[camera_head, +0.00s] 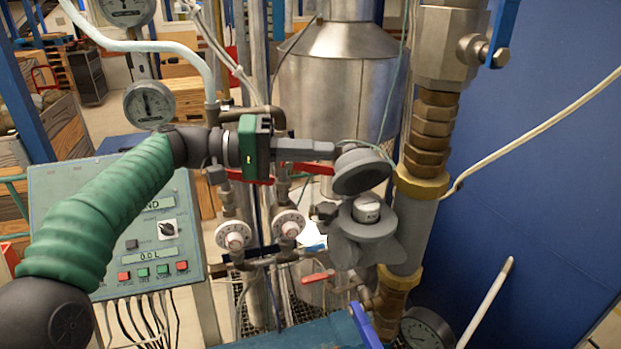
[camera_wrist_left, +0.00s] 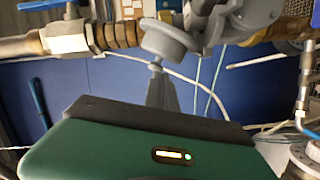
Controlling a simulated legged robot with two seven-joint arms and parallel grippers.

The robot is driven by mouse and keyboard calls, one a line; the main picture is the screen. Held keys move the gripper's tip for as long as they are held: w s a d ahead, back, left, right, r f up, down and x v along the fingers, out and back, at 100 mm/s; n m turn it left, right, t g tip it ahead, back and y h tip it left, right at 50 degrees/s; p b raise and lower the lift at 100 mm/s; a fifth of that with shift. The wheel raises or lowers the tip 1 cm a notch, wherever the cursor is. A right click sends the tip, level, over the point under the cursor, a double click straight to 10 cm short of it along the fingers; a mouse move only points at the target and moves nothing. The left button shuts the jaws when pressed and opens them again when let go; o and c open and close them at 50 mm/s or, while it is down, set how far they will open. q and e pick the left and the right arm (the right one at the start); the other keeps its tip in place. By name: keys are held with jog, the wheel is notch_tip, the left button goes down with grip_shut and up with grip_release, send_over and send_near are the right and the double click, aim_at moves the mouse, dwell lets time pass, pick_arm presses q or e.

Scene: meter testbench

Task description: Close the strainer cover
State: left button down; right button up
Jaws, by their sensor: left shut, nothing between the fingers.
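The strainer cover (camera_head: 362,172) is a grey round cap, tilted up above the grey strainer body (camera_head: 365,250), so it stands open. A light round insert (camera_head: 366,208) shows in the body's mouth below it. My left gripper (camera_head: 332,150) is shut and empty, its fingertips at the left edge of the cover; I cannot tell whether they touch it. In the left wrist view the cover (camera_wrist_left: 165,42) is just beyond the shut fingers (camera_wrist_left: 157,72). My right gripper is not in view.
The brass and grey pipe (camera_head: 424,187) rises right of the strainer. Two dials with red handles (camera_head: 318,168) and thin pipes stand to its left. A control panel (camera_head: 130,230) stands farther left, behind my arm. A blue wall (camera_head: 540,130) closes the right side.

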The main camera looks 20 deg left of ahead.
aim_at(333, 177)
pick_arm(q)
jog(key=s+d+m+b, duration=0.1)
jog(key=m+b, duration=0.1)
jog(key=b, duration=0.1)
jog(key=s+d+m+y+b, duration=0.1)
jog(key=d+m+b, duration=0.1)
jog(key=b, duration=0.2)
jog(key=shift+s+d, duration=0.25)
jog(key=shift+s, duration=0.15)
jog(key=s+m+b, duration=0.1)
jog(key=b, duration=0.1)
jog(key=m+b, duration=0.1)
jog(key=b, duration=0.1)
jog(key=s+m+y+b, duration=0.1)
jog(key=b, duration=0.1)
jog(key=shift+s+d+f+m+t, duration=0.25)
jog(key=shift+s+d+m+t, duration=0.05)
jog(key=shift+s+m+t, duration=0.1)
jog(key=s+d+m+b, duration=0.1)
jog(key=b, duration=0.1)
jog(key=d+f+m+t+y+b, duration=0.1)
jog(key=m+b, duration=0.1)
jog(key=b, duration=0.1)
jog(key=shift+s, duration=0.35)
jog(key=shift+s+f+m+b, duration=0.35)
jog(key=shift+m+b, duration=0.35)
jog(key=shift+b, duration=0.35)
jog(key=shift+r, duration=0.1)
